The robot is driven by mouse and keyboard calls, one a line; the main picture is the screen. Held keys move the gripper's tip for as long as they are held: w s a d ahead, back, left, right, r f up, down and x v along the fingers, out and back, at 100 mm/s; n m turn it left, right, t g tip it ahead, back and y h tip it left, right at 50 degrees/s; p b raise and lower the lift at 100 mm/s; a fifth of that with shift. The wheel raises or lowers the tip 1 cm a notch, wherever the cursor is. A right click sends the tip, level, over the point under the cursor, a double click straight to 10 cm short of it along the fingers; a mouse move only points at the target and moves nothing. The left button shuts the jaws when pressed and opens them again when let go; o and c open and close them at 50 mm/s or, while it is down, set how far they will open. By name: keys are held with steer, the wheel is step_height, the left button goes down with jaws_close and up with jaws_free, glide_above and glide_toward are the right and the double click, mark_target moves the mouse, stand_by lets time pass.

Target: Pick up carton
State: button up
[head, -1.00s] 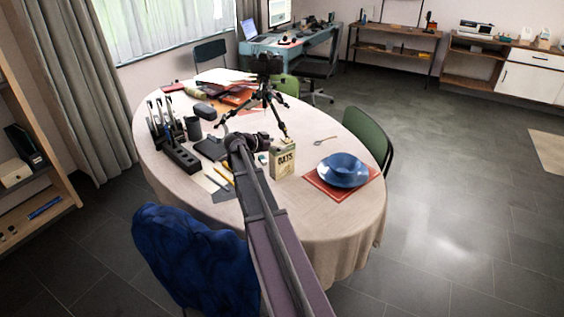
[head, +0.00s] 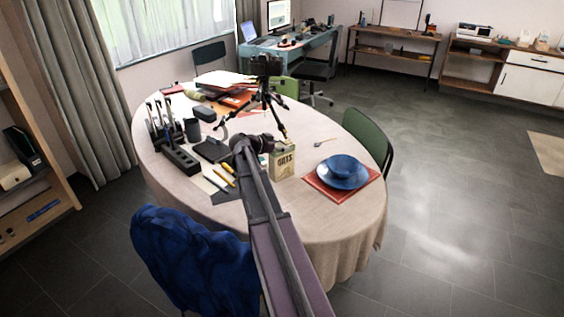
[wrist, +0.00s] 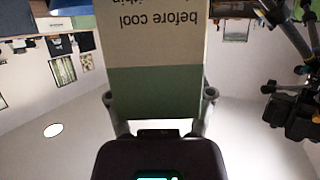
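The carton (head: 282,162), a pale box with a green lower band and the word OATS, stands upright on the table (head: 330,225), left of the blue bowl. My gripper (head: 266,143) is at its upper left side. In the wrist view the carton (wrist: 155,60) appears upside down with printed text. The two fingers of my gripper (wrist: 159,97) are spread wide, one at each side edge of the carton. Firm contact does not show. The head view hides part of the gripper behind my arm.
A black tripod (head: 265,95) stands just behind the carton. Pencils and a dark tablet (head: 212,149) lie left. A spoon (head: 325,142) lies behind the bowl.

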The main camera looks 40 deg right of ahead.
steer(key=c, duration=0.5)
steer(key=shift+r, duration=0.15)
steer(key=shift+c, duration=0.2)
step_height(320, 180, up, 3)
steer(key=p, duration=0.3)
steer(key=shift+r+p, duration=0.2)
steer(key=shift+p, duration=0.2)
steer(key=s+a+r+p, duration=0.1)
steer(key=s+a, duration=0.3)
steer(key=s, duration=1.1)
steer(key=shift+s+a+r, duration=0.15)
steer(key=shift+s+a, duration=0.05)
steer(key=shift+s, duration=0.1)
